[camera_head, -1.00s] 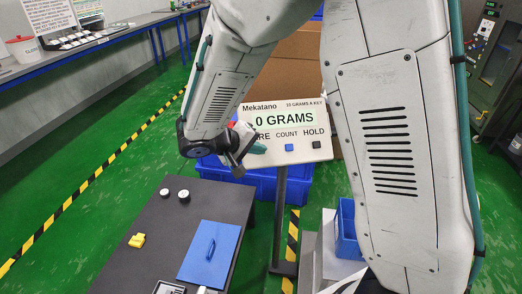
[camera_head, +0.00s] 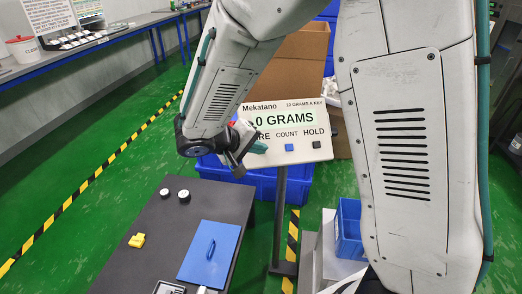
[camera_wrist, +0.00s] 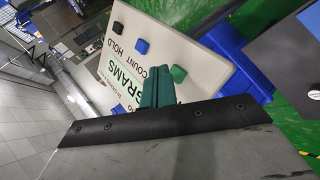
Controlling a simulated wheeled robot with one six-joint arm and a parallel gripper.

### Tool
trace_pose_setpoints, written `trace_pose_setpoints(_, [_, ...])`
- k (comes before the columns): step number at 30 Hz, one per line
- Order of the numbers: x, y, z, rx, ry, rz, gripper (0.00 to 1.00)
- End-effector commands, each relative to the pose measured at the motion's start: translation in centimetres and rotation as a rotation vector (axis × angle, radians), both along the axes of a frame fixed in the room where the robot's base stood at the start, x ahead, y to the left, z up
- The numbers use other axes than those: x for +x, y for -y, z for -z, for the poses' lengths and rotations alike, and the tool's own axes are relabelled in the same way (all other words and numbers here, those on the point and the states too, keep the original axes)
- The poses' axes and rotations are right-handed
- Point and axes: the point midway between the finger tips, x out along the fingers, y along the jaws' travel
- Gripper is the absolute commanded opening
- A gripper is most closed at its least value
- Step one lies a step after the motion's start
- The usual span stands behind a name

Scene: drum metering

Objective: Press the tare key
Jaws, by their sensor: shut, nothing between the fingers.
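The scale's indicator panel (camera_head: 312,150) is white, with a display (camera_head: 286,119) whose visible part reads 0 GRAMS. My arm hides its left side, including part of the TARE label and the tare key in the head view. In the wrist view the green key (camera_wrist: 179,73) shows just right of my fingertips, in line with a blue key (camera_wrist: 141,46) and a black key (camera_wrist: 118,27). My gripper (camera_wrist: 157,72) has teal fingers, shut and empty, in front of the panel close to the green key. I cannot tell whether they touch it. The fingers also show in the head view (camera_head: 258,148).
A dark table (camera_head: 140,215) at lower left bears a blue lid (camera_head: 209,252) with a handle, a yellow item (camera_head: 137,240) and two small black-and-white pieces. A blue bin (camera_head: 348,230) is right of the panel's post. A cardboard box (camera_head: 300,70) is behind.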

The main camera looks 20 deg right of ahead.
Motion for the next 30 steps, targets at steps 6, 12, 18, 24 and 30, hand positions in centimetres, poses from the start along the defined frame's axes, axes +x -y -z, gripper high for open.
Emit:
trace_pose_setpoints(6, [-1.5, -0.4, -1.5, 0.001, 0.001, -0.002, 0.0])
trace_pose_setpoints(12, [-2.7, -0.7, -2.9, 0.002, 0.002, -0.001, 0.0])
trace_pose_setpoints(18, [-3.3, -0.8, -3.3, 0.0, -0.001, -0.001, 0.0])
trace_pose_setpoints(24, [-3.3, -0.8, -3.3, 0.0, -0.001, -0.001, 0.0])
trace_pose_setpoints(30, [-3.3, -0.8, -3.3, 0.0, 0.0, 0.0, 0.0])
